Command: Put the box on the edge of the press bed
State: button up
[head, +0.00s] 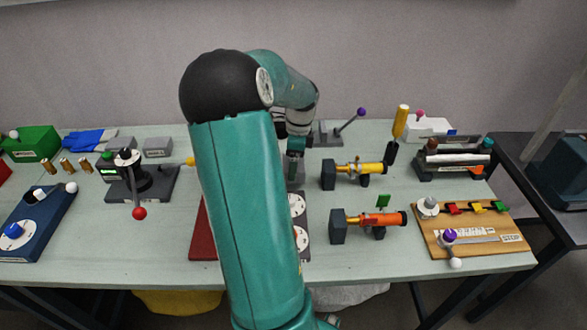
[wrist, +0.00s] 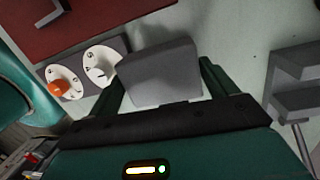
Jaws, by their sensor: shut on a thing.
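In the wrist view, a plain grey box (wrist: 160,72) sits between the two dark green fingers of my gripper (wrist: 163,80), which is shut on it. The table top shows around the box; I cannot tell whether it touches the table. In the head view, my gripper (head: 293,172) points down over the middle of the table, and my arm hides part of it and the box. A grey base with a purple-knobbed lever (head: 326,133) stands behind the gripper. A dark base with a red-knobbed lever (head: 140,182) stands to the left. I cannot tell which has the press bed.
A dial panel (head: 300,228) and a red plate (head: 201,238) lie near my gripper. Yellow (head: 358,168) and orange (head: 374,219) pump tubes on dark stands are to the right. A wooden board (head: 465,228) is farther right. Grey blocks (head: 157,147) stand at the back left.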

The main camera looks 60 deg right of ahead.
jog(key=shift+d+f, duration=0.25)
jog(key=shift+f, duration=0.1)
jog(key=shift+w+f, duration=0.1)
jog(key=shift+f, duration=1.35)
jog(key=o, duration=0.7)
jog(key=shift+f, duration=0.15)
jog(key=o, duration=0.3)
